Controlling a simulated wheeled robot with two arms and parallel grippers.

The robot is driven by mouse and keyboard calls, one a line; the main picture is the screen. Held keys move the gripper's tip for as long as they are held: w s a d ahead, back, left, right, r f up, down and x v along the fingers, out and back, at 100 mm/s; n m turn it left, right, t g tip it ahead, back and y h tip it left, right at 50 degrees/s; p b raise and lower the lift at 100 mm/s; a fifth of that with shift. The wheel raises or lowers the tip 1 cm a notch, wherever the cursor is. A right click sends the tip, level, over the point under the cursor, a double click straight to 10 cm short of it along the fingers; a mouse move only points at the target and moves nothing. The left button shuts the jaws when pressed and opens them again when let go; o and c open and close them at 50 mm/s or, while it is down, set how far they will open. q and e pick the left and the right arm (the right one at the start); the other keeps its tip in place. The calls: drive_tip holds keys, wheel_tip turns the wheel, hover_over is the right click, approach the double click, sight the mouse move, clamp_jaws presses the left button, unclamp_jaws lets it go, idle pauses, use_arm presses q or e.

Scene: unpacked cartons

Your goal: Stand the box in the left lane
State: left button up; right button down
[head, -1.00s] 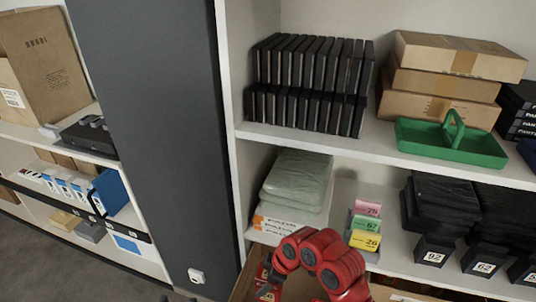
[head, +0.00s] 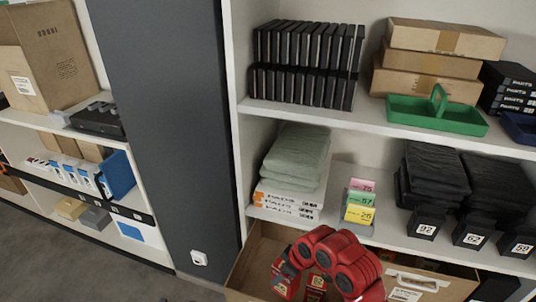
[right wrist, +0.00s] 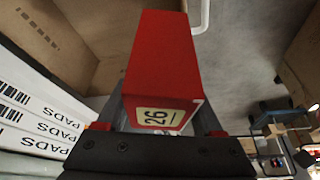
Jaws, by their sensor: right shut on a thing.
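A red box (right wrist: 160,70) with a cream label reading 26 is held in my right gripper (right wrist: 162,122), seen in the right wrist view. The gripper's fingers lie on both sides of the box. In the head view, the red box (head: 284,281) shows at the bottom, below my red arm and over an open brown carton (head: 250,262). Pink, green and yellow number cards (head: 359,212) stand on the lower shelf (head: 400,240), the yellow one reading 26. Which part of the shelf is the left lane is not clear. My left gripper is not in view.
Pale green packs (head: 295,158) lie on white PADS packs (head: 288,200) left of the cards. Black packs (head: 433,175) with numbered black bins (head: 427,222) stand to the right. A green tray (head: 435,115) sits above. A dark pillar (head: 165,130) borders the shelf.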

drive_tip(key=w+d+f+m+t+h+b, duration=0.1)
drive_tip(key=w+d+f+m+h+b, duration=0.1)
drive_tip(key=d+m+b, duration=0.3)
drive_tip(key=w+d+f+m+t+h+b, duration=0.1)
drive_tip(key=w+d+f+m+h+b, duration=0.15)
drive_tip(key=d+m, duration=0.45)
wheel_tip(320, 180, up, 15)
drive_tip(key=n+p, duration=0.1)
drive_tip(key=p, duration=1.3)
drive_tip(key=shift+w+d+r+y, duration=0.15)
drive_tip(key=shift+d+y, duration=0.2)
drive_tip(key=shift+y, duration=0.1)
